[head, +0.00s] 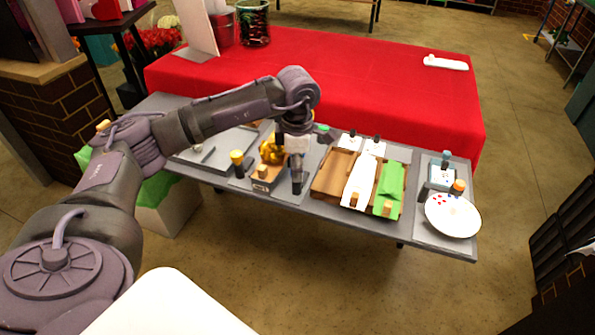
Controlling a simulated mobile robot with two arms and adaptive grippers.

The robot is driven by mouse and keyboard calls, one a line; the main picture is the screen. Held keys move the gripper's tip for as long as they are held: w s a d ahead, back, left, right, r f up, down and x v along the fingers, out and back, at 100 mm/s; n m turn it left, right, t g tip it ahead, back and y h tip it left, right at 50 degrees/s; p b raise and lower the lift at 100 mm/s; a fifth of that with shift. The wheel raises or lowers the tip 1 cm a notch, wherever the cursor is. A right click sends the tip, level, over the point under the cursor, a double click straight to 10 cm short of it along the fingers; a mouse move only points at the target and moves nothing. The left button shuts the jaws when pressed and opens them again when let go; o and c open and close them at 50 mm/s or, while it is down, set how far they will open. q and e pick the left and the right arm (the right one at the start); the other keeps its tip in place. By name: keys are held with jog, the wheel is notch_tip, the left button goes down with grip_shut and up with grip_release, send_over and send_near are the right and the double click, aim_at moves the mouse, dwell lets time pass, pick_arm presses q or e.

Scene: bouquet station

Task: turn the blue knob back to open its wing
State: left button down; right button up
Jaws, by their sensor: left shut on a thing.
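My left gripper (297,186) points down at the front of the grey table, just right of a small wooden block. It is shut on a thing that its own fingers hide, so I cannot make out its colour. No clearly blue knob shows beside it. A yellow-topped dark knob (237,158) stands upright to its left, and a green-topped piece (324,133) lies behind it to the right. A pale teal cap (446,157) tops a small item at the table's right end. I cannot tell which panel is the wing. My right gripper is not in view.
Yellow flowers (271,150) stand just left of my gripper. A white plate (452,215) sits at the right end. The red-covered table (380,95) behind is mostly clear.

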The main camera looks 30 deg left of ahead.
pick_arm(q)
jog(key=shift+m+b, duration=0.45)
jog(key=shift+m, duration=0.55)
jog(key=c, duration=0.8)
grip_release()
jog(key=shift+r, duration=0.1)
notch_tip(320, 180, up, 12)
jog(key=shift+s, duration=0.25)
jog(key=shift+d, duration=0.1)
